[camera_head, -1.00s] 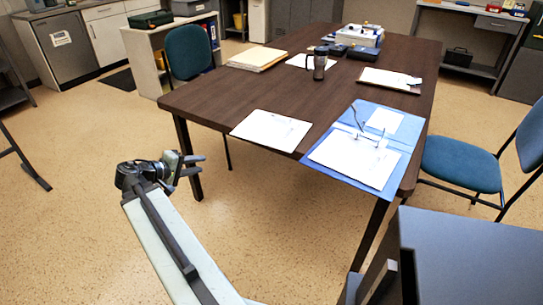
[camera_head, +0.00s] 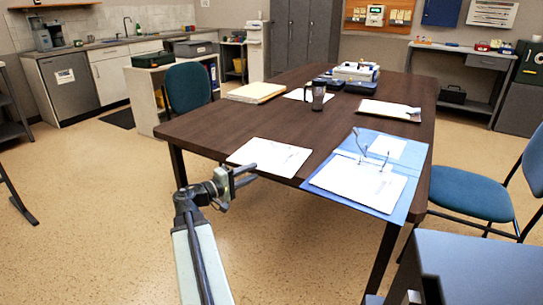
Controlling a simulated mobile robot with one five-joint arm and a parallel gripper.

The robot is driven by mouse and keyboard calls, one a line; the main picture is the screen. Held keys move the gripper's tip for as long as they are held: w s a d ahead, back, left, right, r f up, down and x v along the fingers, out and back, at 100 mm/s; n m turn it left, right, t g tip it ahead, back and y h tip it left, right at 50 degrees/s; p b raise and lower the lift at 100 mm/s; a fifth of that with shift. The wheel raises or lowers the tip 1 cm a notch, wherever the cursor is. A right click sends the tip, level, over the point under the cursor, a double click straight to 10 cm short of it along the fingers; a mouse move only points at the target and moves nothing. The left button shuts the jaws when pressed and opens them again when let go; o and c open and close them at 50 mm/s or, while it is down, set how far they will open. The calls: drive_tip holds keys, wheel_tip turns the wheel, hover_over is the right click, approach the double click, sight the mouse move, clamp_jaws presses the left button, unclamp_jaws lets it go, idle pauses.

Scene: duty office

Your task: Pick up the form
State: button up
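A white sheet (camera_head: 268,157), which looks like a form, lies flat at the near left edge of the dark table (camera_head: 205,128). Its front edge is at or slightly past the table edge. Other white papers lie on the table, so I cannot tell for sure which is the form. My gripper (camera_head: 249,175) is open and empty, with its two fingers apart and pointing right. In the picture it is just below the sheet's left part, apart from it, in front of the table edge.
An open blue binder (camera_head: 403,204) with upright rings lies right of the sheet. A dark mug (camera_head: 317,96), a paper stack (camera_head: 256,92) and a clipboard (camera_head: 389,110) stand farther back. Blue chairs (camera_head: 470,192) flank the table.

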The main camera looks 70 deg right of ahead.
drive_tip(key=x, duration=0.3)
drive_tip(key=shift+d, duration=0.2)
clamp_jaws()
idle(1.1)
